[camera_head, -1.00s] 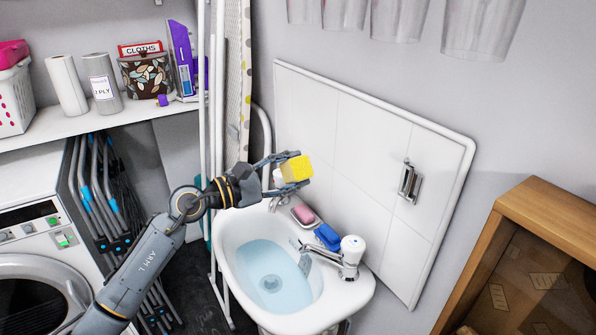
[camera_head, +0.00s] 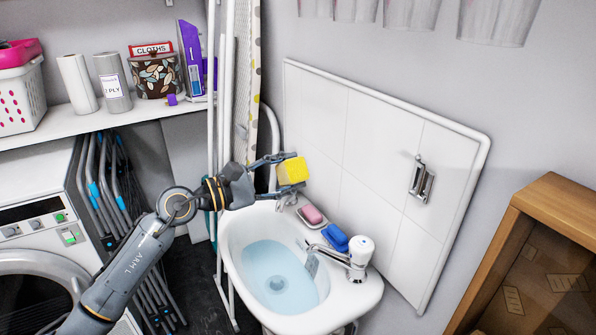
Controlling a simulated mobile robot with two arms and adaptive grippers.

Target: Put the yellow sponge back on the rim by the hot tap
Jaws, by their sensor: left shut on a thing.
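The yellow sponge (camera_head: 292,171) is held in the air above the back left end of the white sink (camera_head: 235,245). My left gripper (camera_head: 283,172) is shut on it, with a finger on either side. One tap (camera_head: 287,200) stands just below the sponge at the back left of the rim, partly hidden by my gripper and the sponge. Another tap (camera_head: 360,250) with a white top stands at the right of the rim. I cannot tell from the markings which tap is hot. My right gripper is not in view.
On the rim between the taps are a pink soap (camera_head: 312,214) in a dish and a blue sponge (camera_head: 335,237). The basin holds water (camera_head: 272,265). A white tiled panel (camera_head: 375,170) stands close behind. A wooden cabinet (camera_head: 540,240) is at the right.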

